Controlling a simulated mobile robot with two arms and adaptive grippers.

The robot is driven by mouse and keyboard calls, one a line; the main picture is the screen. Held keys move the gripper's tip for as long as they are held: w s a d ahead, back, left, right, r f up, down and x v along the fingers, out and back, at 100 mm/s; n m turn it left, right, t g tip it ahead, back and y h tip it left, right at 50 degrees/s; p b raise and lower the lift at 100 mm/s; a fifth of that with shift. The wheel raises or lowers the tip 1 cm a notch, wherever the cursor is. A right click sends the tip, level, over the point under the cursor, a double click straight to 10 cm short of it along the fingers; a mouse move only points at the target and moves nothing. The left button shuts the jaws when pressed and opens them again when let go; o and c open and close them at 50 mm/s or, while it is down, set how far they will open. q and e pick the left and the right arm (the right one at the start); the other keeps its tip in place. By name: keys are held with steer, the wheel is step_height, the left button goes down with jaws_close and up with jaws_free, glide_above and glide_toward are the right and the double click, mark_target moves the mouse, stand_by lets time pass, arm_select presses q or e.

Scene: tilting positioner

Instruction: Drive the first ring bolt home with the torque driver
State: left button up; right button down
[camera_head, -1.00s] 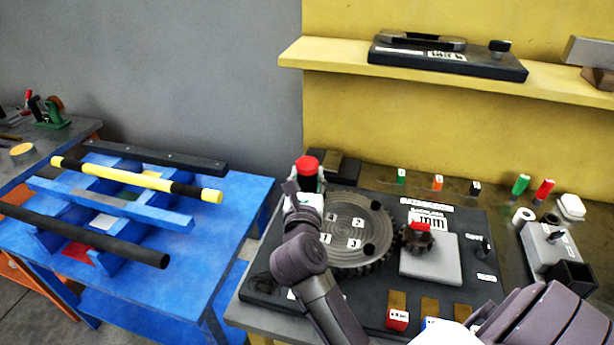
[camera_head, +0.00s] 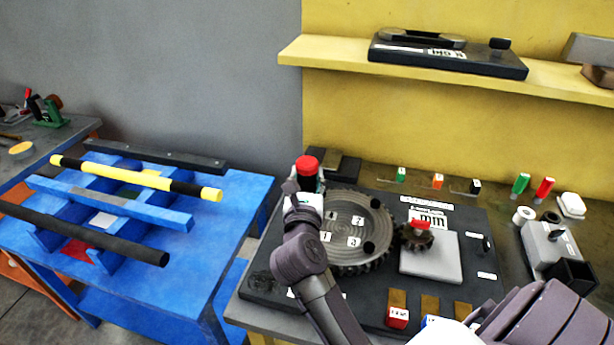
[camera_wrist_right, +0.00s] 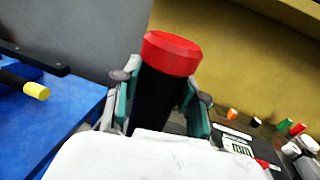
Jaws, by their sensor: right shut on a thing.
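The torque driver, a black cylinder with a red cap (camera_head: 307,165), stands roughly upright at the left edge of the toothed ring. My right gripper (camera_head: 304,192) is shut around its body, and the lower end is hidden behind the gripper. In the right wrist view the driver (camera_wrist_right: 172,55) sits between the two teal-padded fingers of the gripper (camera_wrist_right: 160,100). The dark ring (camera_head: 345,228) has a flat face with labels 1 to 4. Two dark round spots show at its right side; I cannot tell bolts from holes. The left gripper is not in view.
Small coloured parts line the bench's back. A blue table (camera_head: 215,240) with bars stands left. A yellow shelf (camera_head: 340,60) overhangs behind.

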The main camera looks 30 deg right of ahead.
mark_target(307, 162)
steer(key=shift+f, duration=0.5)
stand_by(1.6)
step_height(307, 162, up, 7)
steer(key=p, duration=0.5)
steer(key=shift+f+p, duration=0.2)
steer(key=shift+p, duration=0.2)
steer(key=shift+f, duration=0.15)
